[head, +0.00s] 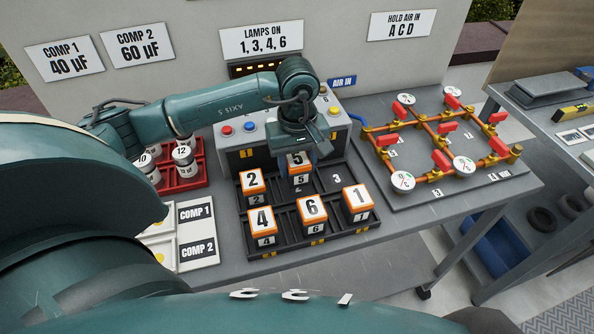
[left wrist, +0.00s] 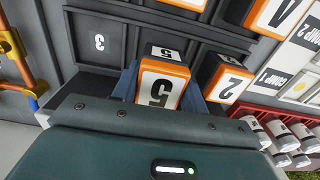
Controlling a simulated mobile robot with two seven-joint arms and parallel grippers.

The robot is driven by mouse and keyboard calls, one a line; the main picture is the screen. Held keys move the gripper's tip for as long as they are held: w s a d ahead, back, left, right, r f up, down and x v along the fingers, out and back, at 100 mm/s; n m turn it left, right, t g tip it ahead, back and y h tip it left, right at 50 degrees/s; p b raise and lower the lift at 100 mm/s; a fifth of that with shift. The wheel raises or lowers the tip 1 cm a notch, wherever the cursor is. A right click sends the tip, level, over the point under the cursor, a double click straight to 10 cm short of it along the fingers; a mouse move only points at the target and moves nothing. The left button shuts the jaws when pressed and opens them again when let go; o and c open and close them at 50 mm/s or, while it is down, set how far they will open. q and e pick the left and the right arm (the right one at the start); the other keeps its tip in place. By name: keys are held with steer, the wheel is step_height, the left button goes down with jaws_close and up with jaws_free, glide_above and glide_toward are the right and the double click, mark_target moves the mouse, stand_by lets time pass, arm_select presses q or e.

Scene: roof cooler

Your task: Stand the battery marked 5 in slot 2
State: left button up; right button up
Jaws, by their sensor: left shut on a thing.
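The battery marked 5 (head: 300,181), white with orange edges, is upright over the middle back compartment of the black rack (head: 330,241). My left gripper (head: 299,150) comes down from above and is shut on it. In the left wrist view the battery marked 5 (left wrist: 164,84) is between the blue-grey fingers. Its top looks higher than its neighbour's; its bottom is hidden, so I cannot tell whether it touches the slot floor. The battery marked 2 (head: 253,182) stands in the back left compartment. The back right compartment, marked 3 (head: 337,179), is empty. My right gripper is not in view.
The batteries marked 4 (head: 261,219), 6 (head: 311,209) and 1 (head: 357,198) stand in the front row. A lamp box (head: 240,140) with buttons is close behind the rack. Red racks of capacitors (head: 183,177) are at left, a pipe board (head: 440,200) at right.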

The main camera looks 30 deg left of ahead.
mark_target(297, 174)
arm_select(q)
step_height(297, 174, down, 2)
steer(key=shift+f, duration=0.55)
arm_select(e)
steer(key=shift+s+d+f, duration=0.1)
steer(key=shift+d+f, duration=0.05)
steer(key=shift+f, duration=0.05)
arm_select(q)
steer(key=shift+f, duration=0.1)
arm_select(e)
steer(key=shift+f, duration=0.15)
arm_select(q)
steer(key=shift+f, duration=0.15)
steer(key=o, duration=0.9)
steer(key=shift+c, duration=0.2)
steer(key=o, duration=0.3)
steer(key=shift+o, duration=0.2)
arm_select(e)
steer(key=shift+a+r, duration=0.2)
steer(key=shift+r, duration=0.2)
